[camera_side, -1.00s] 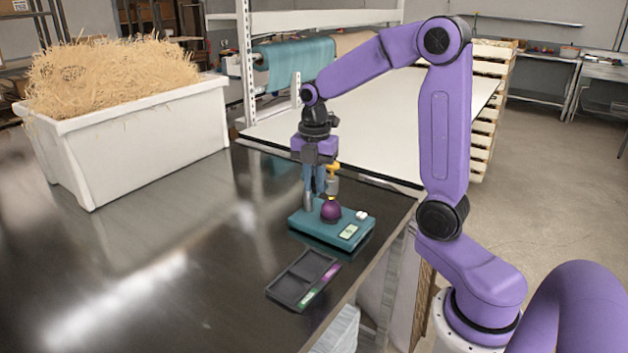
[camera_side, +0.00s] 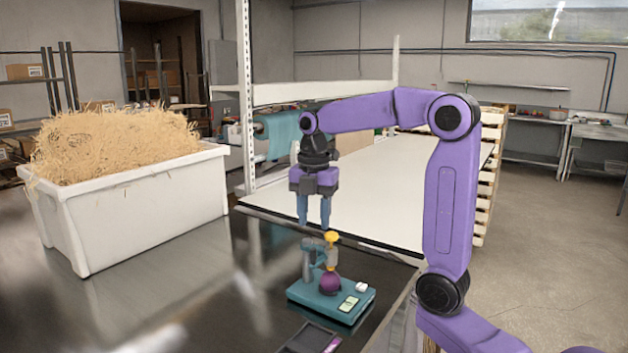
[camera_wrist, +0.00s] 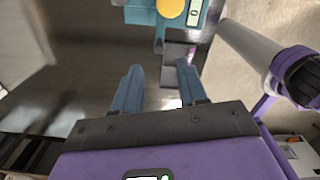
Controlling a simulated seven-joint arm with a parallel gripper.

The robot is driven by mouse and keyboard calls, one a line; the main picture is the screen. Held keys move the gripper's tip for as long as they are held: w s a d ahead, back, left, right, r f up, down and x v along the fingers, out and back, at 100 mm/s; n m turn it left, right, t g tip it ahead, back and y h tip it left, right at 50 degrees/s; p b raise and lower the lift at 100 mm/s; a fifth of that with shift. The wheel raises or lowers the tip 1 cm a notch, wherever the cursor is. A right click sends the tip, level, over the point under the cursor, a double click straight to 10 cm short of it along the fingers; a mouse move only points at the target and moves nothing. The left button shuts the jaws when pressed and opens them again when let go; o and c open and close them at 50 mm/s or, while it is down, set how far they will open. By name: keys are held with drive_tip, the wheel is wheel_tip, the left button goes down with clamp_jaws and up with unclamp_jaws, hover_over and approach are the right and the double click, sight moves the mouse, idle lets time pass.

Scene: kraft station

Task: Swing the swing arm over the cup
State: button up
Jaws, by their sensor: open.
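The teal device base (camera_side: 312,299) stands on the dark table, with a grey-teal post (camera_side: 307,265) at its left. The swing arm (camera_side: 316,244) reaches from the post's top and carries a yellow knob (camera_side: 332,236) above a grey cylinder. The purple round cup (camera_side: 330,284) sits on the base, and the arm's end appears above it in the side view. The wrist view shows the yellow knob (camera_wrist: 171,8) at the top edge; the cup is not visible there. My gripper (camera_side: 314,225) is open and empty, pointing down above the device, apart from the arm.
A dark tray (camera_side: 305,341) with a purple label lies in front of the device, cut off by the frame. A white bin (camera_side: 140,220) full of straw stands at the left. The table's right edge is close to the device.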

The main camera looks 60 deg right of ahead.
wheel_tip(320, 180, up, 9)
drive_tip(key=shift+f, duration=0.2)
idle(0.6)
